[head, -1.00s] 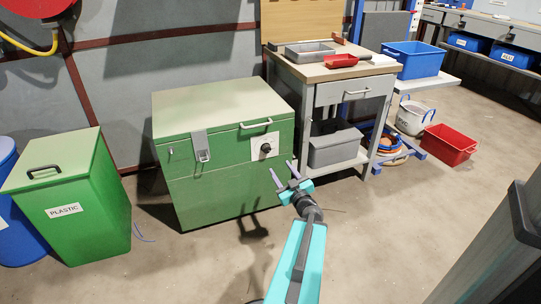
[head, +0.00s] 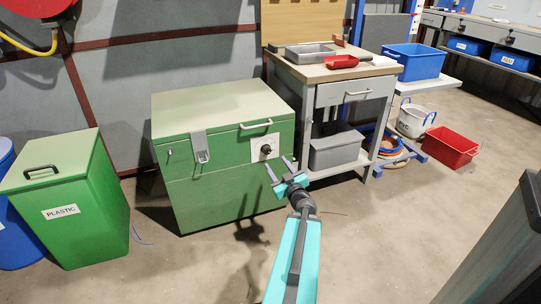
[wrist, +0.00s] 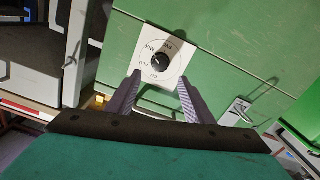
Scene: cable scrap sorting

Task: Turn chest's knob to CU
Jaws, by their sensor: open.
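The green chest (head: 215,190) stands against the wall in the head view. Its black knob (head: 265,149) sits on a white square plate (head: 257,153) on the front, near the right edge. In the wrist view the knob (wrist: 159,60) is on the tilted plate (wrist: 150,42), which bears several markings around it. They are small, and I cannot tell for sure which one the knob points to. My gripper (head: 279,168) is open and empty in front of the plate. In the wrist view its fingers (wrist: 158,90) spread on either side below the knob, apart from it.
A metal latch (head: 201,147) and a handle (head: 256,125) project from the chest. A workbench with a drawer (head: 343,91) and a grey bin (head: 336,150) stands close on the right. A green PLASTIC bin (head: 75,205) stands left. The floor in front is clear.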

